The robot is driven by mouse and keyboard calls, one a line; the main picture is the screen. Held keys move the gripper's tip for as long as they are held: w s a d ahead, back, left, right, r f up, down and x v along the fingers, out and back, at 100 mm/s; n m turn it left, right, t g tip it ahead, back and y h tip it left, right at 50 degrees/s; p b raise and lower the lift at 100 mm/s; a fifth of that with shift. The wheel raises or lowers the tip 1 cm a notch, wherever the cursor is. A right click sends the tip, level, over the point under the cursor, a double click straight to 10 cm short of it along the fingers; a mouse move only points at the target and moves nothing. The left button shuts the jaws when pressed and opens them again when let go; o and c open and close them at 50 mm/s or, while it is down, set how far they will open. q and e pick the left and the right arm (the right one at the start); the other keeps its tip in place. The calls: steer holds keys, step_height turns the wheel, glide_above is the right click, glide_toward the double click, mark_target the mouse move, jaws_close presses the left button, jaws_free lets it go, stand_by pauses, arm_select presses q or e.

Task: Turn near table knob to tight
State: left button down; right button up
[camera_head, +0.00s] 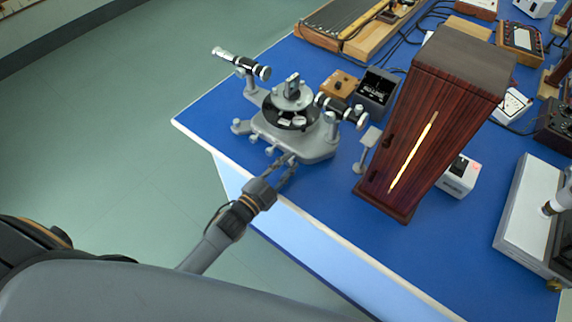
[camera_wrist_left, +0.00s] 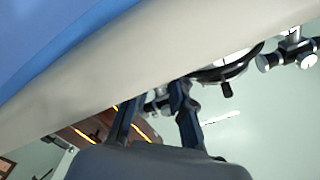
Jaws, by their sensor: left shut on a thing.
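A grey spectrometer (camera_head: 312,146) stands at the left corner of the blue bench, with a round black and silver table and two telescope tubes. Small knobs stick out of its near side; one pale knob (camera_head: 270,151) shows left of my gripper. My left gripper (camera_head: 287,164) reaches over the bench edge to the spectrometer's near side, its fingers closed around a small knob mostly hidden by them. In the left wrist view, the two dark fingers (camera_wrist_left: 157,98) have a small dark and silver part between their tips. Whether the knob is tight cannot be seen. My right gripper is not in view.
A wooden block (camera_head: 339,84) and a black box (camera_head: 378,88) sit behind. The blue bench (camera_head: 330,205) is clear near its front edge.

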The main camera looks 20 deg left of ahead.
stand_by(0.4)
arm_select(q)
steer(key=c, duration=1.2)
jaws_free()
steer(key=shift+o, duration=0.2)
steer(key=v, duration=1.2)
